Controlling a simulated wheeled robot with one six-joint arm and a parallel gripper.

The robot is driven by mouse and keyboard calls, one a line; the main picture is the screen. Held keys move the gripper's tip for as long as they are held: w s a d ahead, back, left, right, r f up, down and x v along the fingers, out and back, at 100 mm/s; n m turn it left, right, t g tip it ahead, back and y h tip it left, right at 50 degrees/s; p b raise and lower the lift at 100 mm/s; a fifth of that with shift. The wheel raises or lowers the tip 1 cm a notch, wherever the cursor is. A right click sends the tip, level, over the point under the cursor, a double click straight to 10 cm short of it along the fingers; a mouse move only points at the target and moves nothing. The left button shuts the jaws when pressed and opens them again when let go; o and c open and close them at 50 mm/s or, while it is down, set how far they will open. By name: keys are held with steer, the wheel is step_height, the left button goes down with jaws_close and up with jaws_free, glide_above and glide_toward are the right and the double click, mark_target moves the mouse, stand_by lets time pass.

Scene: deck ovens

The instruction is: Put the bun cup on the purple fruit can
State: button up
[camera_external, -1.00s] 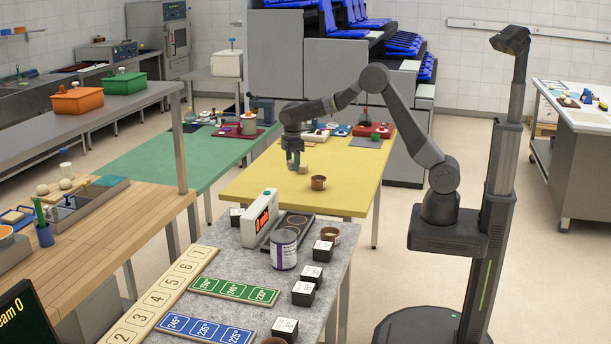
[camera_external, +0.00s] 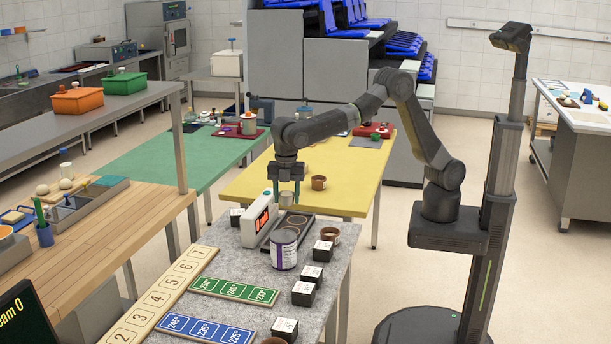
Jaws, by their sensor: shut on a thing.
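My gripper (camera_external: 286,188) is shut on a small tan cup (camera_external: 286,201), which I take to be the bun cup. It holds the cup in the air near the front edge of the yellow table, beyond the can in this view. The purple fruit can (camera_external: 284,249), grey with a white and purple label, stands upright on the grey table. The gripper and cup are above and apart from the can, and its top looks clear.
A display with red digits (camera_external: 258,219) and a dark tray (camera_external: 300,224) stand beside the can. A brown cup (camera_external: 330,235) and several black boxes (camera_external: 311,274) line the right side. Another brown cup (camera_external: 318,183) is on the yellow table (camera_external: 340,200).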

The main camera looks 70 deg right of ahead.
mark_target(292, 237)
steer(key=shift+n, duration=0.5)
steer(key=s+a+f, duration=0.1)
steer(key=f, duration=0.2)
steer(key=a+f+p, duration=0.1)
steer(key=f, duration=0.2)
steer(key=s+a+f, duration=0.1)
steer(key=f, duration=0.2)
steer(key=shift+s+a+f+p, duration=0.1)
steer(key=shift+s+f+p, duration=0.05)
steer(key=shift+s+p, duration=0.2)
steer(key=shift+f, duration=0.1)
steer(key=o, duration=1)
steer(key=shift+c, duration=0.2)
step_height(292, 237, up, 12)
steer(key=b, duration=0.1)
